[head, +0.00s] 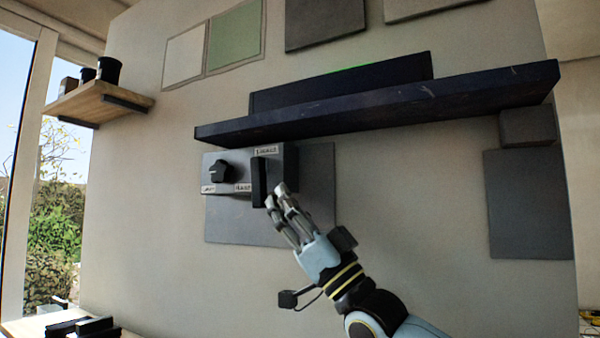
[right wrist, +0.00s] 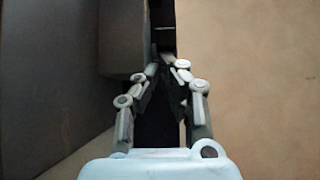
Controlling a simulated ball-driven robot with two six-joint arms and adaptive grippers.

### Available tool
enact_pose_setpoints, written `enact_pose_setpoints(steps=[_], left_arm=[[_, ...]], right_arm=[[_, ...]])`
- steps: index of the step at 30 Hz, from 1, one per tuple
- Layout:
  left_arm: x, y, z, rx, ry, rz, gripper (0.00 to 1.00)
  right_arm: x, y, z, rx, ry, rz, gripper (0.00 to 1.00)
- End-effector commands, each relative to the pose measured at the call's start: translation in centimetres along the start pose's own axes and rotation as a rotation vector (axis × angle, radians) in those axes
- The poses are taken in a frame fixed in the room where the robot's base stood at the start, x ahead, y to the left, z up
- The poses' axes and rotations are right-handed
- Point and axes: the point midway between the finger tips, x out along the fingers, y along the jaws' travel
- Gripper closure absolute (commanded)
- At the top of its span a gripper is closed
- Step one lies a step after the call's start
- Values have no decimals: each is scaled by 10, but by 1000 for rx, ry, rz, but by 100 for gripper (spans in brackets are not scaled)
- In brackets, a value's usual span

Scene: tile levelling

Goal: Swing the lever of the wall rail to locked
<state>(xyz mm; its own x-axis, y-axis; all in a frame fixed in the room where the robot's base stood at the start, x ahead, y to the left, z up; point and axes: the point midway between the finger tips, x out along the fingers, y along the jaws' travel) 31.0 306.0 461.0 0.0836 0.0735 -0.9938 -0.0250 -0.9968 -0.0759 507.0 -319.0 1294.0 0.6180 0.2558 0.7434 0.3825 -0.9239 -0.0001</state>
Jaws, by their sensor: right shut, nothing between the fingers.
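The wall rail (head: 380,110) is a long dark ledge running across the wall. Below it a grey panel (head: 315,225) carries a dark knob (head: 219,172), small white labels too small to read, and an upright dark block (head: 289,165). A narrow black upright piece (head: 258,182), which looks like the lever, stands just left of that block. My right gripper (head: 276,192) is shut and empty, its fingertips close to the lower right of this piece. In the right wrist view the fingertips (right wrist: 162,66) meet beside a dark surface; contact cannot be told. My left gripper is not in view.
A wooden shelf (head: 95,103) with dark pots is at the left. Coloured panels (head: 236,37) hang above the rail, and a grey panel (head: 530,205) hangs at the right. Dark objects (head: 85,328) lie at bottom left. The wall below the grey panel is clear.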

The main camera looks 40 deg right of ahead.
Motion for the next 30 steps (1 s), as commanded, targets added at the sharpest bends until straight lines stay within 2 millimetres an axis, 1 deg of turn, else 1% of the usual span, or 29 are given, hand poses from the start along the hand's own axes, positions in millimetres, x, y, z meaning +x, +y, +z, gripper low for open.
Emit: enact_pose_setpoints(steps=[20,23,26,30], left_arm=[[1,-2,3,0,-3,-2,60],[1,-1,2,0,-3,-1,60],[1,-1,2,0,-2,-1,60],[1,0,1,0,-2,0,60]], right_arm=[[-3,0,2,0,-1,0,100],[-13,0,3,0,-5,-1,100],[-32,0,3,0,-7,0,100],[-65,0,3,1,-8,0,100]])
